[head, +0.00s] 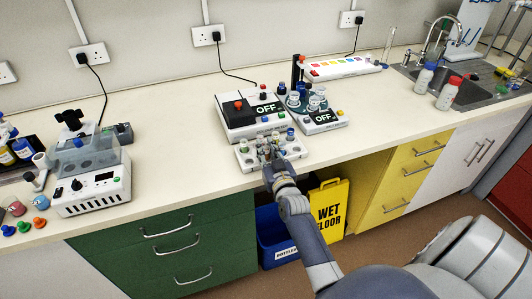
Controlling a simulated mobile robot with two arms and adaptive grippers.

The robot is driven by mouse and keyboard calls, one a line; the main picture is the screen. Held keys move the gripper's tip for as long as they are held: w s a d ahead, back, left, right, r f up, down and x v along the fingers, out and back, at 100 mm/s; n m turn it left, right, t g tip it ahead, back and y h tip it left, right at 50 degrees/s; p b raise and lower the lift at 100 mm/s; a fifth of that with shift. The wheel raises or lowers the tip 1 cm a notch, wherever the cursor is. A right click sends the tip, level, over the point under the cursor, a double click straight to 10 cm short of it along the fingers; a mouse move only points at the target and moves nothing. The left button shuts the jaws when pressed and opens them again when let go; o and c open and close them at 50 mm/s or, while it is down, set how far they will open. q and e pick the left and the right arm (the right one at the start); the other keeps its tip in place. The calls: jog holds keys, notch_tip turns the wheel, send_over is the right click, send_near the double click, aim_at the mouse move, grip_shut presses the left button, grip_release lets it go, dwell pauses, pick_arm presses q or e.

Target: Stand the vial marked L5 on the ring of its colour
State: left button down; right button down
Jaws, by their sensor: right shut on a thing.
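My right gripper (271,156) reaches over a white rack (245,163) that holds several small vials with coloured caps. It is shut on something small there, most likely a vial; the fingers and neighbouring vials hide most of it. A vial with a blue cap (290,134) stands at the rack's back right, apart from the gripper. The marks on the vials are too small to read, so I cannot tell which one is L5. A white panel with a row of coloured patches (345,68) lies at the back; I make out no coloured rings. My left gripper is not in view.
Another device (92,185) and coloured pieces (40,222) are at the left. Bottles (448,93) stand by the sink at right. The counter between is clear.

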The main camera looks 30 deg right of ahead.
jog(key=shift+r, duration=0.15)
jog(key=shift+r+p, duration=0.95)
jog(key=shift+p, duration=0.15)
notch_tip(320, 180, up, 2)
jog(key=shift+p, duration=1.05)
jog(key=s+a+r+n+y+b, duration=0.1)
jog(key=s+a+r+y+b, duration=0.1)
jog(key=s+a, duration=0.7)
jog(key=s+a+r+n+y+b, duration=0.2)
jog(key=s+a, duration=0.7)
jog(key=s, duration=0.5)
jog(key=shift+s+a+r+t+y+b, duration=0.35)
jog(key=shift+a+r+y+b, duration=0.1)
jog(key=shift+y+b, duration=0.1)
jog(key=shift+d, duration=0.1)
